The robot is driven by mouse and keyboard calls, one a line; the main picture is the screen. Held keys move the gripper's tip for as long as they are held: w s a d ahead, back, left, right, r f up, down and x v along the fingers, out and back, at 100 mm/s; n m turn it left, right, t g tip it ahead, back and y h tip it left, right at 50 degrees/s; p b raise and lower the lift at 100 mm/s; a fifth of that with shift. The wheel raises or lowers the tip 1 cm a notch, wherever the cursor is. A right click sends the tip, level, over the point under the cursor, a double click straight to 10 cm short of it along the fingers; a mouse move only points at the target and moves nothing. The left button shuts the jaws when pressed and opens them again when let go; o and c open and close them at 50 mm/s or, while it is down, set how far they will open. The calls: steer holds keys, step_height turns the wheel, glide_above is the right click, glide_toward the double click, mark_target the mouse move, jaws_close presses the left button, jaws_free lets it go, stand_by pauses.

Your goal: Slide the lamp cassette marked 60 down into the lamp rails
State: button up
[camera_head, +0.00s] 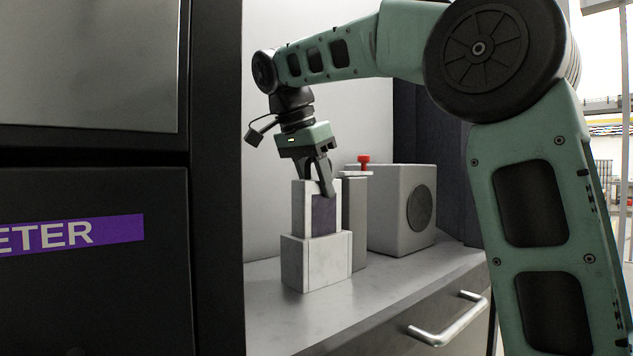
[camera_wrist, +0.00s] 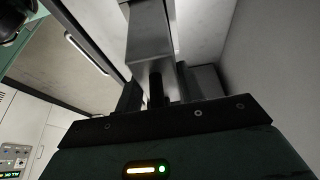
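The lamp cassette (camera_head: 323,214), a grey block with a darker front panel, stands upright at the left of the bench. The number 60 is not readable. Pale upright walls (camera_head: 300,207), apparently the lamp rails, flank it above a wider pale base block (camera_head: 315,262). How deep the cassette sits is hidden. My gripper (camera_head: 318,187) points down from above with its fingers on either side of the cassette's top, and appears shut on it. In the wrist view, my dark fingers (camera_wrist: 147,94) lie against a grey block (camera_wrist: 150,42) extending away from them.
A grey box with a round dark disc (camera_head: 397,210) stands to the right. A red knob (camera_head: 364,160) on a grey post is close beside the rails. A dark cabinet (camera_head: 95,250) borders the left. The bench front (camera_head: 300,325) is clear above a drawer handle (camera_head: 448,322).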

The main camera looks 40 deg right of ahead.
steer(key=o, duration=0.4)
steer(key=p+v, duration=0.8)
steer(key=v, duration=0.9)
steer(key=shift+r, duration=0.3)
